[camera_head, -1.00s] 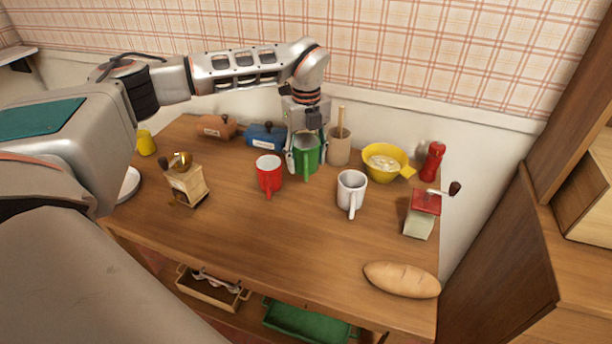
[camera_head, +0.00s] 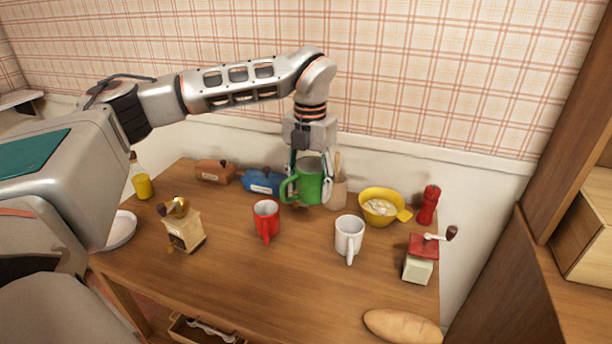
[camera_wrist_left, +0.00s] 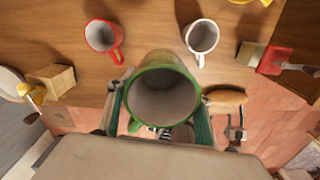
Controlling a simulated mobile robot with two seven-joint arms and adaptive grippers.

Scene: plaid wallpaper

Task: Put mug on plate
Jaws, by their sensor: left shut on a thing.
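A green mug (camera_head: 310,188) is held upright by my left gripper (camera_head: 309,170), which is shut on it. The mug is above the table's back part, with its handle toward the left. In the left wrist view the green mug (camera_wrist_left: 162,92) sits between the two fingers of the gripper (camera_wrist_left: 160,112), its open top facing the camera. A white plate (camera_head: 121,230) lies at the table's left edge, partly hidden by my arm; it also shows at the left of the left wrist view (camera_wrist_left: 12,84). A red mug (camera_head: 266,217) and a white mug (camera_head: 349,236) stand on the table. My right gripper is not in view.
A coffee grinder (camera_head: 186,230) stands between plate and red mug. Blue (camera_head: 262,181) and brown (camera_head: 213,173) containers are behind. A yellow bowl (camera_head: 381,208), red pepper mill (camera_head: 428,205), red-topped grinder (camera_head: 419,262) and bread (camera_head: 402,326) are right. The table's front middle is clear.

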